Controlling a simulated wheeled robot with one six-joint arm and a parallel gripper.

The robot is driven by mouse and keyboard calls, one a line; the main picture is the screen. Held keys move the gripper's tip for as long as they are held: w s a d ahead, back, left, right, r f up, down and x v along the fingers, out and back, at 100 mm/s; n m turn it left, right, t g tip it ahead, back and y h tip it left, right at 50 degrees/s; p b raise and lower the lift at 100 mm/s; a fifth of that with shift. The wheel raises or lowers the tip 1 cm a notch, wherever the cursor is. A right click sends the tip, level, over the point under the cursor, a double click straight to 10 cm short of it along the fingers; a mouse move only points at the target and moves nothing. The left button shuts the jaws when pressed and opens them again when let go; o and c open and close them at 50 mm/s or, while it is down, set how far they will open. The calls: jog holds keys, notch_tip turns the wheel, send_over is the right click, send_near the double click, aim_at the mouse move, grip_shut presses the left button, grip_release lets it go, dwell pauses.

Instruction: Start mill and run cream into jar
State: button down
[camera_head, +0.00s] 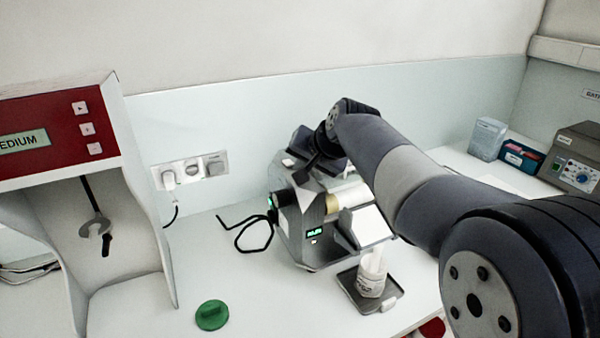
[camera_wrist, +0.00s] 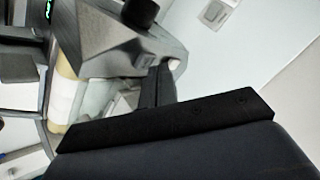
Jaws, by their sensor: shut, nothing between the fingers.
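The grey mill (camera_head: 312,228) stands on the bench against the back wall, with a lit green display (camera_head: 314,233), rollers (camera_head: 346,198) and a pale apron (camera_head: 366,226) at its front. The mill's grey body also shows in the wrist view (camera_wrist: 100,50). The white jar (camera_head: 370,284) stands upright on a dark tray below the apron. A white shape rises from the jar's mouth toward the apron; I cannot tell whether it is cream. My gripper (camera_wrist: 160,84) is shut and empty, close by the mill's top. My arm partly hides the mill in the head view.
A green lid (camera_head: 212,315) lies on the bench to the left. A red-fronted machine (camera_head: 62,130) stands at far left. Wall sockets (camera_head: 190,171) and a black cable (camera_head: 245,232) are behind.

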jog(key=shift+r, duration=0.4)
jog(key=shift+r+p, duration=2.25)
jog(key=shift+r, duration=0.3)
